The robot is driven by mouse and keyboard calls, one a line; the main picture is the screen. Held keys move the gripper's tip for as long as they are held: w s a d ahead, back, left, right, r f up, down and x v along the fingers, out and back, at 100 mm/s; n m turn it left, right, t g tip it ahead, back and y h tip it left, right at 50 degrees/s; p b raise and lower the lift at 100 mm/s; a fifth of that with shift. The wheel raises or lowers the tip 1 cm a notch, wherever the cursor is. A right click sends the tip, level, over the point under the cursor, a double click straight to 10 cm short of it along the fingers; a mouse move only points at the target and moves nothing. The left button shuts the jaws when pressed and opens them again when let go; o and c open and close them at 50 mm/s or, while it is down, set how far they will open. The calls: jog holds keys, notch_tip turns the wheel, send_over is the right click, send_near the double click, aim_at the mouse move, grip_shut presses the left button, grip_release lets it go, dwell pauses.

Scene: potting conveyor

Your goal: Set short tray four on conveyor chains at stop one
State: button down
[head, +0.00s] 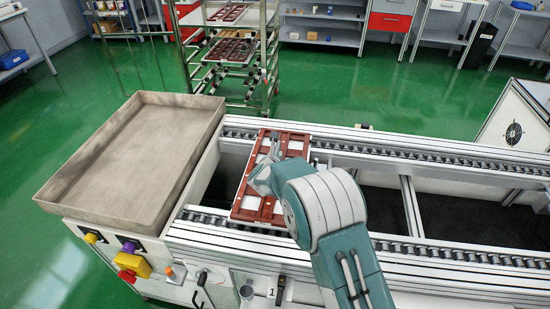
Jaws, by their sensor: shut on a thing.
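A reddish-brown tray (246,203) with pale openings lies across the conveyor, spanning from the far chain (390,153) to the near chain (440,254) at the conveyor's left end. I cannot tell whether it rests fully on both chains. My gripper (268,160) is over the tray's middle and shut on it. My arm hides part of the tray's right side, and the fingertips are hard to make out. A label with the number 1 (271,293) is on the near side of the conveyor, just below the tray.
A shallow beige bin (125,100) stands left of the conveyor. A wheeled rack (268,70) with similar trays is behind. Control buttons (133,262) are at the front left. The conveyor right of my arm is clear, with open gaps between its rails.

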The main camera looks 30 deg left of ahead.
jog(key=shift+a+f, duration=0.1)
jog(key=shift+f, duration=0.45)
jog(key=c, duration=0.6)
grip_release()
jog(key=shift+s, duration=0.15)
